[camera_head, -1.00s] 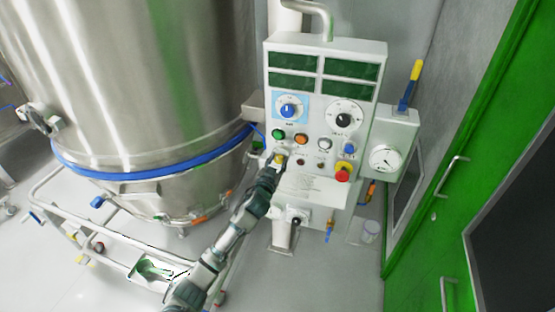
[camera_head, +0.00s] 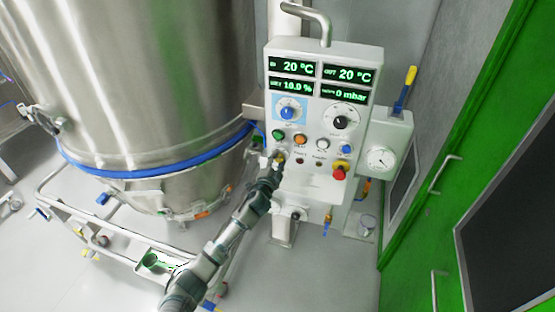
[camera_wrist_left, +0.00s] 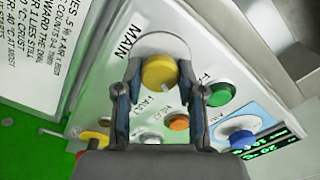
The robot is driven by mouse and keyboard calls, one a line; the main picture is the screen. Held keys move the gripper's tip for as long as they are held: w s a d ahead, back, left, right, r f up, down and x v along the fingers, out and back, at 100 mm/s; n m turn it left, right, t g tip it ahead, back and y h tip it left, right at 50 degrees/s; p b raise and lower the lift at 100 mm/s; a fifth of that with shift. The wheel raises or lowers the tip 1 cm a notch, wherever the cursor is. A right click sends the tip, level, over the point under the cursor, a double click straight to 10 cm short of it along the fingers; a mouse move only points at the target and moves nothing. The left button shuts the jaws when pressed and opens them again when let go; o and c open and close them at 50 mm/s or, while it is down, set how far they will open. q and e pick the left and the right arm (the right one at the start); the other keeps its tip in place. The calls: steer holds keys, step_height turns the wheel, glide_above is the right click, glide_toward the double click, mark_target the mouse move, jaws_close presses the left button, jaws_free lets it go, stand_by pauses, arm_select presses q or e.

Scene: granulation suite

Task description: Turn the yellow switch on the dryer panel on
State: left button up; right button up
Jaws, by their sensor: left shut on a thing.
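The dryer panel (camera_head: 310,172) is a white box with its displays lit, reading 20 °C twice, 10.0 % and 0 mbar. The yellow switch (camera_wrist_left: 159,72) sits on a round pale plate marked MAIN at the panel's lower left. My left gripper (camera_wrist_left: 157,88) is shut on the yellow switch, a finger on each side of it. In the head view, the yellow switch (camera_head: 280,158) is partly hidden by that gripper. My right gripper is not in view.
Close by on the panel are a green button (camera_head: 278,135), an orange button (camera_head: 300,140), a blue knob (camera_head: 288,113) and a red emergency button (camera_head: 339,173). A large steel vessel (camera_head: 140,80) stands to the left. A green door frame (camera_head: 440,190) is at the right.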

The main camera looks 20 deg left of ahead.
arm_select(q)
steer(key=shift+f+m, duration=0.2)
steer(key=shift+m, duration=0.1)
steer(key=o, duration=1.1)
steer(key=shift+d+r, duration=0.1)
steer(key=shift+o, duration=0.2)
steer(key=s, duration=1.2)
steer(key=shift+a, duration=0.25)
